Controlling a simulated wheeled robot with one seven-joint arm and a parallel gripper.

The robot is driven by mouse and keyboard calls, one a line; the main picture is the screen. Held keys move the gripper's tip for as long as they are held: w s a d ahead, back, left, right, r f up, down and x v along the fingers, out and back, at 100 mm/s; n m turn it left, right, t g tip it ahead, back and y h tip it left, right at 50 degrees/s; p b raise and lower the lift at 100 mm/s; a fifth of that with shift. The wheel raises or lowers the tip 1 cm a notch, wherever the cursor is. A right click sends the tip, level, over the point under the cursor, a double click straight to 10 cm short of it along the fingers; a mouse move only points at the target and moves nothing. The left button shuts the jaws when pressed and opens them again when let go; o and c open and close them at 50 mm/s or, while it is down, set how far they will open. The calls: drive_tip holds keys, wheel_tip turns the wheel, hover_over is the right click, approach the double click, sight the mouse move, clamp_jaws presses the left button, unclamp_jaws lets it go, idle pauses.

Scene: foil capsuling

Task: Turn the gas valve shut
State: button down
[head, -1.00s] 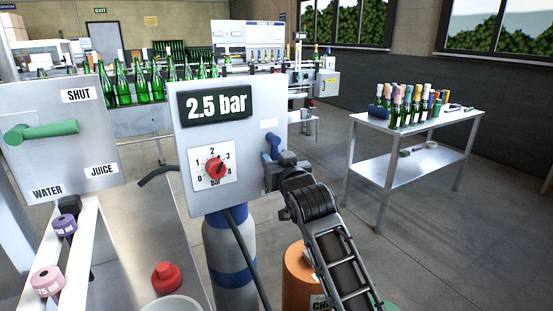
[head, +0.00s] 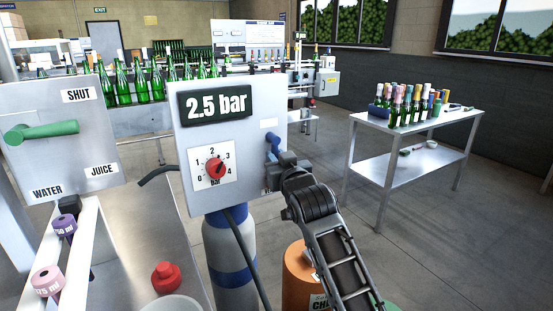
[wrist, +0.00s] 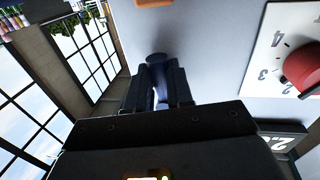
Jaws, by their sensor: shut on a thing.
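The gas valve is a blue lever (head: 273,142) on the right part of the grey panel (head: 238,190). In the wrist view the blue lever (wrist: 157,72) stands between my two dark fingers. My gripper (head: 272,176) is shut on the lever close to the panel face; it also shows in the wrist view (wrist: 159,88). In the head view my gripper and wrist hide part of the lever. The display (head: 217,103) reads 2.5 bar. A red knob (head: 215,168) sits on a numbered dial left of the lever.
A blue and grey gas cylinder (head: 229,245) and an orange container (head: 299,270) stand below. A second panel with a green lever (head: 42,131) is at the left. A table with bottles (head: 370,120) stands at the right, with clear floor before it.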

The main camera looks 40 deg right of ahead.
drive_tip(key=d+n, duration=0.1)
drive_tip(key=n, duration=0.2)
drive_tip(key=d+n+t+b, duration=0.1)
drive_tip(key=n, duration=0.1)
drive_tip(key=d+n, duration=0.1)
drive_tip(key=n, duration=0.2)
drive_tip(key=shift+s+r+n+t+b, duration=0.3)
drive_tip(key=shift+s+t+b, duration=0.1)
drive_tip(key=n+b, duration=0.3)
drive_tip(key=b, duration=0.1)
drive_tip(key=shift+s+d+r+t+y, duration=0.1)
drive_tip(key=shift+d+r+t+y, duration=0.2)
drive_tip(key=shift+d+y, duration=0.1)
drive_tip(key=n+b, duration=0.1)
drive_tip(key=b, duration=0.1)
drive_tip(key=r+n+b, duration=0.1)
drive_tip(key=n+b, duration=0.1)
drive_tip(key=shift+s+d, duration=0.1)
drive_tip(key=shift+d, duration=0.05)
drive_tip(key=n+b, duration=0.1)
drive_tip(key=r+n+y+b, duration=0.1)
drive_tip(key=n+b, duration=0.3)
drive_tip(key=shift+d+r+t+y, duration=0.1)
drive_tip(key=shift+r+t+y, duration=0.3)
drive_tip(key=shift+r, duration=0.1)
drive_tip(key=c, duration=1)
unclamp_jaws()
